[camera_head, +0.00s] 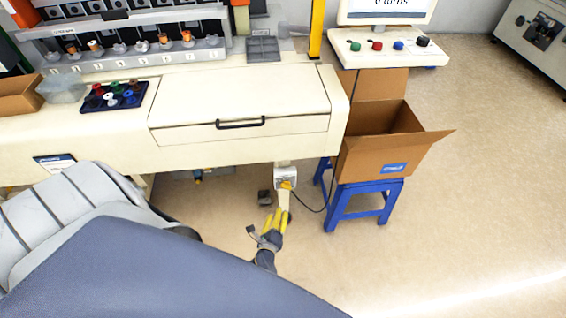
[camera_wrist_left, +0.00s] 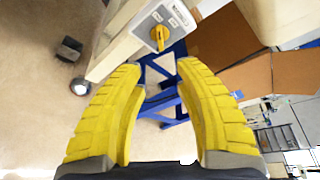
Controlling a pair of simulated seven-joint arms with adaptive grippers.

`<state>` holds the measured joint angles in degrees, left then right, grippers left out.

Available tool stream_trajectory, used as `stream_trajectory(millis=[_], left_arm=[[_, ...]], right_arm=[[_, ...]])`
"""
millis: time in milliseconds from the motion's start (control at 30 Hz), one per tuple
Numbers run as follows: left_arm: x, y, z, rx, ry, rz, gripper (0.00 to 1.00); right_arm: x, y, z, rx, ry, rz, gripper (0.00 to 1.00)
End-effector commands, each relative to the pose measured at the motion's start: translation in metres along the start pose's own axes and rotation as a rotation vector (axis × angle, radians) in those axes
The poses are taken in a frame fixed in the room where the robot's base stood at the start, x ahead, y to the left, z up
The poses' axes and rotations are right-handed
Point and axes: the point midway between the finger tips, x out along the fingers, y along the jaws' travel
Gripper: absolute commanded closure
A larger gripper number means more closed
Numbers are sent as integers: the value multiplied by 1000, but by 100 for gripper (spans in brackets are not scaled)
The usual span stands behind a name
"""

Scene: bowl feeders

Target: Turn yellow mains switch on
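The yellow mains switch (camera_head: 287,185) is a rotary knob on a light grey box (camera_head: 281,174) fixed to a table leg under the bench. In the left wrist view the yellow knob (camera_wrist_left: 159,35) shows ahead, beyond and between the fingertips, on the box's labelled face. My left gripper (camera_head: 277,214) has yellow fingers and is just below the switch in the head view. In the left wrist view its two fingers (camera_wrist_left: 157,68) stand apart with nothing between them, not touching the knob. The label text is too small to read. My right gripper is out of view.
An open cardboard box (camera_head: 385,150) stands on a blue stool (camera_head: 366,202) right of the switch. A dark cable runs from the switch box towards the stool. The cream bench (camera_head: 240,130) with a black drawer handle is above. Floor is clear at lower right.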

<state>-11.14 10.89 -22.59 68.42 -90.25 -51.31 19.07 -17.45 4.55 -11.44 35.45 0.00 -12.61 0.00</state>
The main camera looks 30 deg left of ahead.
Motion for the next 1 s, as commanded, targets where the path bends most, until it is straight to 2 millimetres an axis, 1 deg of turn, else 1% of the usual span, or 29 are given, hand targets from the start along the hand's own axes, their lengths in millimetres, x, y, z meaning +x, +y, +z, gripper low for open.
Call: stream_trajectory(millis=[500, 700, 900, 1000], left_arm=[[86, -1, 2, -1, -5, -1, 67], [114, -2, 2, -1, -5, -1, 67], [137, -2, 2, -1, -5, 0, 67], [145, -1, 1, -3, -5, 1, 67]], right_arm=[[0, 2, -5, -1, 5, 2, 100], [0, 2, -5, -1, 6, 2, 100], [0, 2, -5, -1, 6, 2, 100], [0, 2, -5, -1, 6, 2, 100]])
